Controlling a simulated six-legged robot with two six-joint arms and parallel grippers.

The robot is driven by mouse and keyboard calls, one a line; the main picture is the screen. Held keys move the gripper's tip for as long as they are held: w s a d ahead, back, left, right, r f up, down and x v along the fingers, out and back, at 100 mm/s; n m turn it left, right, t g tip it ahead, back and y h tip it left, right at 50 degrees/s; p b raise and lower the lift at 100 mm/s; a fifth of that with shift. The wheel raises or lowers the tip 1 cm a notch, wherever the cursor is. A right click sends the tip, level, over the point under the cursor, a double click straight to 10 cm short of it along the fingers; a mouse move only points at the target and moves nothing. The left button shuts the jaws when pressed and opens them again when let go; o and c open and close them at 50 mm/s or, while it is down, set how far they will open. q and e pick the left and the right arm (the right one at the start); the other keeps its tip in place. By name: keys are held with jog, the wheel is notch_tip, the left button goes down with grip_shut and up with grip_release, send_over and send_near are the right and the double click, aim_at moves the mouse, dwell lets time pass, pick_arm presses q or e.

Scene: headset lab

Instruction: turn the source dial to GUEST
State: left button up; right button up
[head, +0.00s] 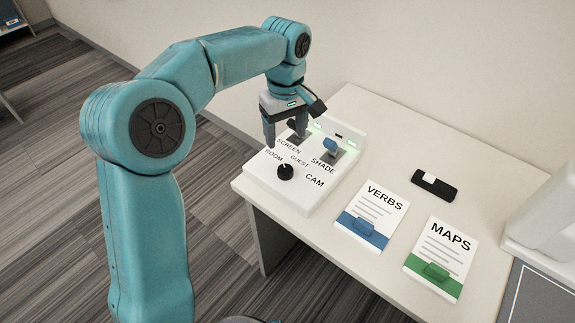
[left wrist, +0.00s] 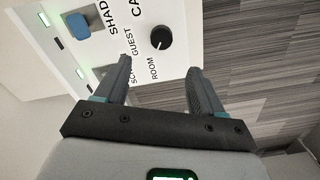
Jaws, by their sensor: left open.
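The source dial (head: 285,173) is a round black knob on the front of a white panel (head: 290,200), near the labels ROOM, GUEST and CAM. It also shows in the left wrist view (left wrist: 162,37), with a light pointer mark that seems to face ROOM; its exact angle is hard to tell. My left gripper (head: 285,140) is over the panel, pointing down, behind the dial in the head view. In the left wrist view its fingers (left wrist: 158,68) are spread and empty, with the dial beyond the tips, not touched. My right gripper is not in view.
A blue switch (head: 331,146) by SHADE and a dark one by SCREEN stand on the panel near my gripper. VERBS (head: 372,212) and MAPS (head: 440,257) cards and a black device (head: 433,186) lie on the white table (head: 400,140). A pale container (head: 545,215) stands at right.

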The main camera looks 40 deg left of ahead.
aim_at(285, 169)
pick_arm(q)
notch_tip(285, 169, down, 11)
jog(key=shift+s+r+b, duration=0.1)
jog(key=shift+s+b, duration=0.05)
jog(key=shift+b, duration=0.6)
jog(key=shift+s+f, duration=0.1)
jog(key=shift+f, duration=0.35)
jog(key=c, duration=1.1)
